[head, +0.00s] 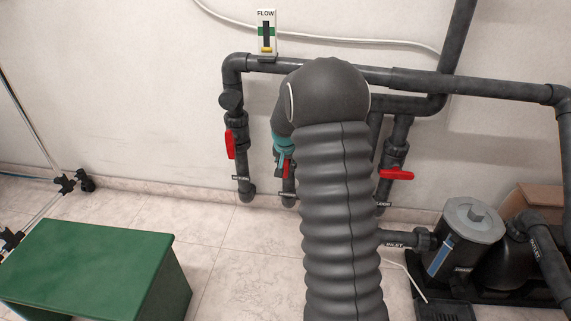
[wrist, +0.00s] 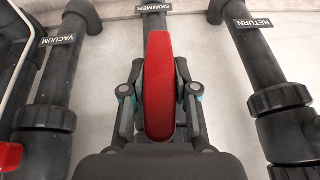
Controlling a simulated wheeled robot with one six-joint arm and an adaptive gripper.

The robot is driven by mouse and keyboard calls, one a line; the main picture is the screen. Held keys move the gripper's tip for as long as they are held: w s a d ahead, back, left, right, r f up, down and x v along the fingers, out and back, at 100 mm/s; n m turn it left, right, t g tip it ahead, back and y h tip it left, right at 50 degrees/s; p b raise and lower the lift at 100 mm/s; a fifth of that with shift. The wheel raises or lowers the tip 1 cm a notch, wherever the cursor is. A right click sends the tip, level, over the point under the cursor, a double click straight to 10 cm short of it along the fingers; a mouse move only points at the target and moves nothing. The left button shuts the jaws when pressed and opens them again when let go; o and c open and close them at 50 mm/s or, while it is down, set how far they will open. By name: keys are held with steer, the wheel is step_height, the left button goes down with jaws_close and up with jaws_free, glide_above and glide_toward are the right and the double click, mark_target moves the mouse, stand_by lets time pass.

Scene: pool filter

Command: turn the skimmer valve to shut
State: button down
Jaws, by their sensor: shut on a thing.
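The skimmer valve's red handle (wrist: 158,90) fills the middle of the wrist view, under the SKIMMER label (wrist: 152,13). It lies roughly in line with the skimmer pipe. My gripper (wrist: 158,104) has one finger on each side of the handle and is shut on it. In the head view, a little of the red handle (head: 287,169) shows below my gripper's teal part (head: 282,146). My arm hides much of what lies to the right of it. The valve body is mostly hidden in both views.
The VACUUM pipe (wrist: 66,85) stands close on the left and the RETURN pipe (wrist: 262,75) on the right. Other red handles are at left (head: 230,145) and right (head: 397,174). A flow meter (head: 266,32) is above.

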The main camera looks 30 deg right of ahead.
steer(key=shift+m+t+y+b, duration=0.55)
steer(key=shift+t+y, duration=0.75)
steer(key=shift+y, duration=0.5)
steer(key=m+t+y, duration=0.1)
steer(key=t+y, duration=0.1)
steer(key=y, duration=0.1)
steer(key=shift+d+f+t, duration=0.1)
steer(key=shift+t, duration=0.2)
steer(key=m+t+y, duration=0.1)
steer(key=t+y, duration=0.2)
steer(key=shift+m+t+y, duration=0.55)
steer(key=shift+t+y, duration=0.65)
steer(key=c, duration=0.9)
jaws_free()
